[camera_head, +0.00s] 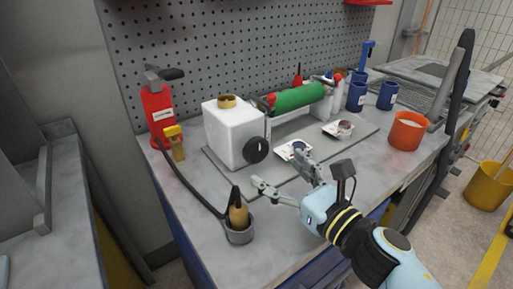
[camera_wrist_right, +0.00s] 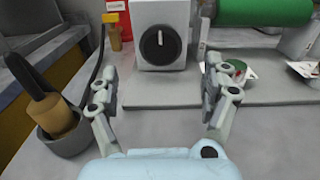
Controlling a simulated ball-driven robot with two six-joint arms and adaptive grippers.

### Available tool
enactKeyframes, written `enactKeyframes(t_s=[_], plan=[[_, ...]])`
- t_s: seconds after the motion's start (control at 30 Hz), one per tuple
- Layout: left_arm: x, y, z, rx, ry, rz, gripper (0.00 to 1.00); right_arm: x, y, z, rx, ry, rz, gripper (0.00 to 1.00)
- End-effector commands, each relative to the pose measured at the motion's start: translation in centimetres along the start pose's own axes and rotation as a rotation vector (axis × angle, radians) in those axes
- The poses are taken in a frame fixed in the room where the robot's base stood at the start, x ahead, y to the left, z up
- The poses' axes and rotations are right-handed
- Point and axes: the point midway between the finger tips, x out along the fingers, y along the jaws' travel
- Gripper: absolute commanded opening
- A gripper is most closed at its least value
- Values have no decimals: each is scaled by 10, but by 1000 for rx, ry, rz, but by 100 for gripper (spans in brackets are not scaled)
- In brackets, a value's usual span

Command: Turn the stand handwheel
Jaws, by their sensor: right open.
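The handwheel, a round black knob (camera_head: 256,150) with a light bar across its face, sits on the front of a white box-shaped stand (camera_head: 225,130). It also shows in the right wrist view (camera_wrist_right: 151,46), above the gap between my fingers. My right gripper (camera_head: 280,170) is open and empty, in front of the handwheel and apart from it. In the right wrist view the gripper's two fingers (camera_wrist_right: 160,72) are spread wide, with the stand beyond them. My left gripper is not in view.
A green roller (camera_head: 297,97) lies right of the stand. A grey cup with a wooden-handled tool (camera_head: 238,214) stands left of my gripper. A red extinguisher (camera_head: 158,112) and an orange bucket (camera_head: 407,133) stand farther off.

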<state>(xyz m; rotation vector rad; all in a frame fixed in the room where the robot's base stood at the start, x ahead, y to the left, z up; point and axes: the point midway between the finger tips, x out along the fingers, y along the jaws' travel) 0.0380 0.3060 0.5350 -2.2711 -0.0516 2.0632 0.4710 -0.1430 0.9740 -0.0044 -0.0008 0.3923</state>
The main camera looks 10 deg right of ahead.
Motion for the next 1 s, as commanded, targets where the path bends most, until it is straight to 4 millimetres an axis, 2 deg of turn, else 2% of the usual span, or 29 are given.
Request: enactKeyframes(t_s=[0.2, 0.4, 0.53, 0.8, 1.0], plan=[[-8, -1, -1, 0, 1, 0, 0, 46, -1, 3, 4, -3, -2, 82], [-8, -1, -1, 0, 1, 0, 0, 75, -1, 1, 4, -1, -3, 82], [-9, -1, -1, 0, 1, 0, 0, 83, -1, 1, 5, -1, -3, 82], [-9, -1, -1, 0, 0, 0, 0, 84, -1, 1, 5, 0, -3, 82], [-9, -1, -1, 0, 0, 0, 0, 84, -1, 1, 5, 0, -3, 57]])
